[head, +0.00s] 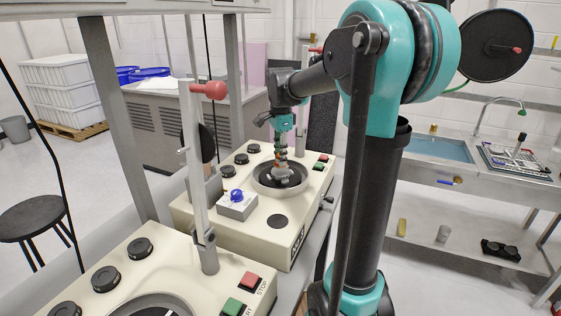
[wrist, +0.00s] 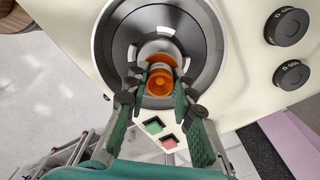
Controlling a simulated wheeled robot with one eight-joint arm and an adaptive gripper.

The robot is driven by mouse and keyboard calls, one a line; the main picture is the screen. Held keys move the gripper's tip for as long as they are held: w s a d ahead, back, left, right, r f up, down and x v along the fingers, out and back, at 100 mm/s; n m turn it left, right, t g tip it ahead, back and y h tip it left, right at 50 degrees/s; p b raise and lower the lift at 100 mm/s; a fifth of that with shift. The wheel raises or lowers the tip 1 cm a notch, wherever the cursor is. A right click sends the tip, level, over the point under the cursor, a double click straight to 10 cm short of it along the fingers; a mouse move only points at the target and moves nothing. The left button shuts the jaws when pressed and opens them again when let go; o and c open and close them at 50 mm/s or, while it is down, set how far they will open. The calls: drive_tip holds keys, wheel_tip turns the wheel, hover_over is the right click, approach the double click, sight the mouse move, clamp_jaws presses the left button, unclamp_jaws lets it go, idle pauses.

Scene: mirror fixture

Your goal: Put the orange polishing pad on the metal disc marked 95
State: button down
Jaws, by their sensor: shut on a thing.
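My gripper (wrist: 159,92) points down over the round basin of the far cream machine. Its green-padded fingers are shut on the orange polishing pad (wrist: 160,81), which shows as a rounded orange piece between the fingertips. A pale metal disc (wrist: 158,47) shows just beyond and partly beneath the pad. No number can be read on it, and I cannot tell whether pad and disc touch. In the head view my gripper (head: 282,152) is small and sits over the basin, with the pad mostly hidden by the fingers.
The dark round basin (wrist: 109,60) has a raised grey rim around the disc. Green and red buttons (wrist: 154,125) and black knobs (wrist: 287,27) sit on the machine top. In the head view, a post with a red knob (head: 209,90) and a blue-knobbed box (head: 237,203) stand nearby.

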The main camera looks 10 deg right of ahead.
drive_tip(key=shift+f, duration=1)
drive_tip(key=shift+f, duration=0.15)
drive_tip(key=c, duration=1.3)
unclamp_jaws()
wheel_tip(320, 180, up, 12)
drive_tip(key=shift+r, duration=0.2)
